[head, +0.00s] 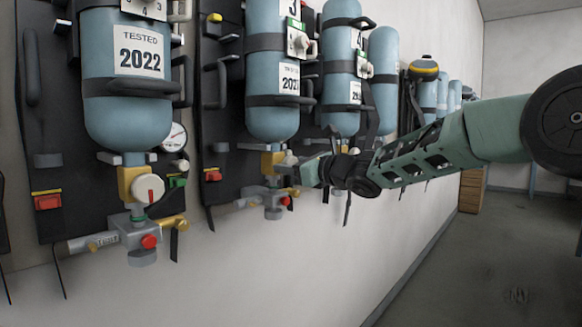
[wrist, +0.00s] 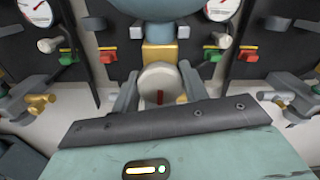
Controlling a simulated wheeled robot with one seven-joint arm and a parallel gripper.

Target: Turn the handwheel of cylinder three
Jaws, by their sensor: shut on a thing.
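Light-blue cylinders hang in a row on the wall. My gripper (head: 289,168) is at the valve below the second cylinder (head: 272,100) from the left in the head view. Its number label is cut off at the top. In the wrist view my gripper (wrist: 160,88) has one finger on each side of a round white handwheel (wrist: 161,84) and is shut on it. A red mark on the wheel stands about upright. The wheel sits below a brass valve block (wrist: 160,53). In the head view my gripper mostly hides this wheel.
The leftmost cylinder (head: 127,85) has its own white handwheel (head: 149,189) and gauge (head: 175,137). Grey fittings (head: 266,197) with a red knob lie under the held valve. More cylinders follow at right, near my arm. Floor (head: 480,260) at lower right is clear.

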